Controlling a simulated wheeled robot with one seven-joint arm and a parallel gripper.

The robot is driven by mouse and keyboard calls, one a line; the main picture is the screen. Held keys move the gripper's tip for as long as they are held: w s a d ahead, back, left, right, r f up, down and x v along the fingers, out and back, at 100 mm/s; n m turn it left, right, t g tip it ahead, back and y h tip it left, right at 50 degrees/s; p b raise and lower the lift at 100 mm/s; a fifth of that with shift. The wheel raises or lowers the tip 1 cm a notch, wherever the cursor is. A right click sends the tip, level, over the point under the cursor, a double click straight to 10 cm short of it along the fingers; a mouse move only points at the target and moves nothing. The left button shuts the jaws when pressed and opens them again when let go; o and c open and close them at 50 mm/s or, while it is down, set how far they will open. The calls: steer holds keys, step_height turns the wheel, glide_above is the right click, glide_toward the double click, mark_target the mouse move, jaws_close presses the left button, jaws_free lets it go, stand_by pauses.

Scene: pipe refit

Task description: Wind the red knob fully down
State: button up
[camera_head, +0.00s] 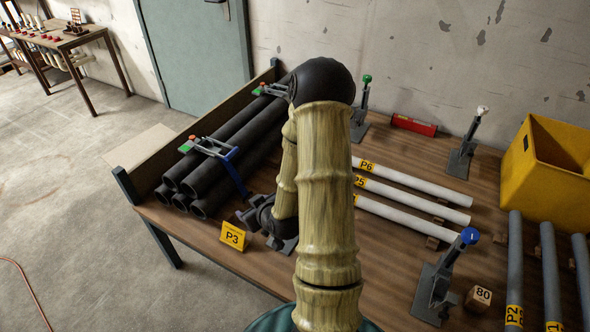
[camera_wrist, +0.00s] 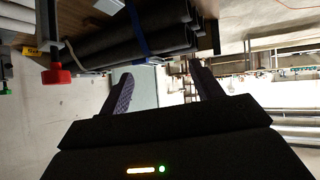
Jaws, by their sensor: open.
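The red knob (camera_wrist: 57,77) shows at the left of the wrist view, on the end of a grey post; that view appears upside down. In the head view I cannot make out the red knob; my arm covers the middle of the table. My gripper (camera_wrist: 161,72) is open, with two dark fingers spread apart. No object is seen held between them. The knob lies off to the left of the left finger in the wrist view, apart from it. How far the knob is wound cannot be told.
Strapped black pipes (camera_head: 219,158) lie on the table's left, near the yellow P3 sign (camera_head: 234,236). Other stands carry a green knob (camera_head: 367,78), a white knob (camera_head: 483,110) and a blue knob (camera_head: 470,236). White pipes (camera_head: 420,191) and a yellow bin (camera_head: 545,175) are at right.

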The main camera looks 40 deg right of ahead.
steer(key=s+d+f+m+t+h+b, duration=0.1)
steer(key=s+d+m+t+h, duration=0.1)
steer(key=d, duration=0.4)
steer(key=s+d+f+m+t+h+b, duration=0.1)
steer(key=s+d+m+t+h+b, duration=0.1)
steer(key=s+d+m+h, duration=0.2)
steer(key=d+m+h, duration=0.1)
steer(key=d+h, duration=0.1)
steer(key=h, duration=0.1)
steer(key=shift+d+f, duration=0.3)
steer(key=shift+f, duration=0.05)
steer(key=shift+w+b, duration=0.1)
steer(key=shift+b, duration=0.2)
steer(key=x, duration=1.7)
steer(key=shift+w+d+r+b, duration=0.1)
steer(key=shift+w+r+b, duration=0.05)
steer(key=shift+b, duration=0.25)
